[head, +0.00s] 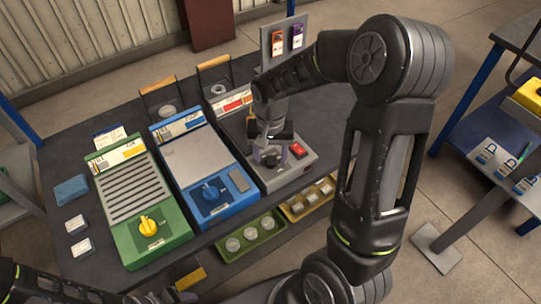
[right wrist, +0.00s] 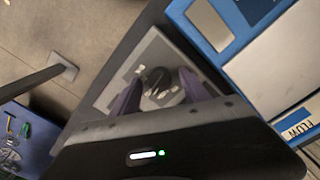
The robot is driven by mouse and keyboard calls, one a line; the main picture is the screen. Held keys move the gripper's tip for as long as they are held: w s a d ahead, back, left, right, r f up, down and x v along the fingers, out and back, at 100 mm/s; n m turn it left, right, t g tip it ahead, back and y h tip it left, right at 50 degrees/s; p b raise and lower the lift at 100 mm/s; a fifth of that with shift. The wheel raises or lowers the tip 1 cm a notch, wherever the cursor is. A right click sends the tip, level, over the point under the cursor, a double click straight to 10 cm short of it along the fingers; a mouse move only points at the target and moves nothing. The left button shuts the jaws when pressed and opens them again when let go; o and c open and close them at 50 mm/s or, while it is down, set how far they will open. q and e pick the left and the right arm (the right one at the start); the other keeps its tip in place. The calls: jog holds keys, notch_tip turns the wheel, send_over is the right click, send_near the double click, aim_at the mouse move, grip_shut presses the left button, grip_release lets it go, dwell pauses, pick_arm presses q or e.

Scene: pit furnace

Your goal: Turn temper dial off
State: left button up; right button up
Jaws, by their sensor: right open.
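A grey control unit (head: 290,180) stands at the right of a row of three on the dark table. A dark dial (right wrist: 157,80) with a pale round base is on its front panel. My right gripper (head: 268,156) is over this dial and hides much of it in the head view. In the right wrist view the gripper's two fingers (right wrist: 163,88) are apart, one on each side of the dial. I cannot tell whether they touch it. I cannot read a temper label. Dark parts of my left arm show at the lower left, but its gripper does not.
A red switch (head: 298,150) is right beside the gripper. The blue unit (head: 190,160) with a blue dial (head: 211,191) and the green unit (head: 130,205) with a yellow dial (head: 148,226) stand to the left. A green tray (head: 268,238) of discs is in front.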

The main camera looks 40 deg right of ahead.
grip_shut()
dwell(0.5)
